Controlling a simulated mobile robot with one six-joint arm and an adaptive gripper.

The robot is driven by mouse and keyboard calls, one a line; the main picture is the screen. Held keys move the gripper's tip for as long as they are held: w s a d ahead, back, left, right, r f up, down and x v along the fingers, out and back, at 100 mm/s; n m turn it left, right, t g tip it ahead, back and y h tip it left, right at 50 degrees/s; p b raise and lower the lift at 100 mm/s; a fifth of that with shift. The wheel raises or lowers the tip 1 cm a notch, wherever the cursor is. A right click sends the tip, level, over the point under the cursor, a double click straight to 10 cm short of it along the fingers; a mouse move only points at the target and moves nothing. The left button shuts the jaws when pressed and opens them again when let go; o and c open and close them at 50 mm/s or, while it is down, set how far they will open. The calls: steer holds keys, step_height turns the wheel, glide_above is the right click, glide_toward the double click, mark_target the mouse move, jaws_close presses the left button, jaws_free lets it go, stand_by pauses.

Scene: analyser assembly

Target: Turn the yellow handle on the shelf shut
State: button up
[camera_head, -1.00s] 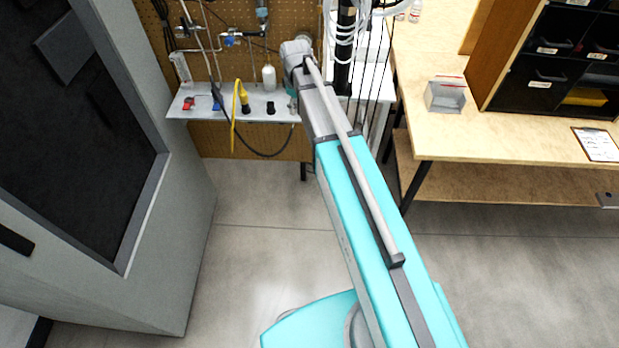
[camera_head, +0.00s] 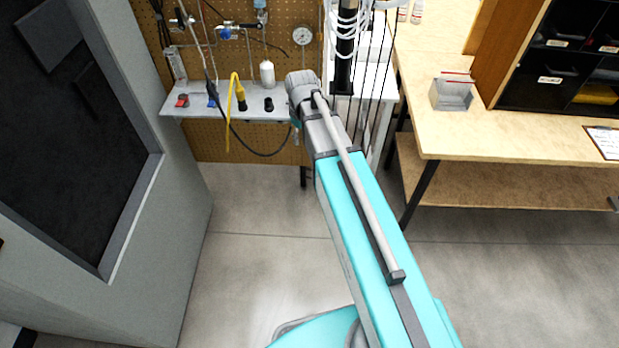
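The shelf (camera_head: 183,112) is a narrow light ledge on the pegboard wall, upper left of centre. On it stands a yellow handle-like piece (camera_head: 240,92) with a dark base. I cannot tell how far the handle is turned. My grey and teal arm reaches up from the bottom, and its grey joint is beside the right end of the shelf, apart from the yellow piece in the picture. My gripper is not visible; whether it is open or shut does not show.
A red piece (camera_head: 182,101), a white bottle (camera_head: 267,74) and a black knob (camera_head: 268,104) are also on the shelf. A black cable loops below it. A tall grey cabinet (camera_head: 178,215) stands left, a wooden bench (camera_head: 440,135) right. The floor between is clear.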

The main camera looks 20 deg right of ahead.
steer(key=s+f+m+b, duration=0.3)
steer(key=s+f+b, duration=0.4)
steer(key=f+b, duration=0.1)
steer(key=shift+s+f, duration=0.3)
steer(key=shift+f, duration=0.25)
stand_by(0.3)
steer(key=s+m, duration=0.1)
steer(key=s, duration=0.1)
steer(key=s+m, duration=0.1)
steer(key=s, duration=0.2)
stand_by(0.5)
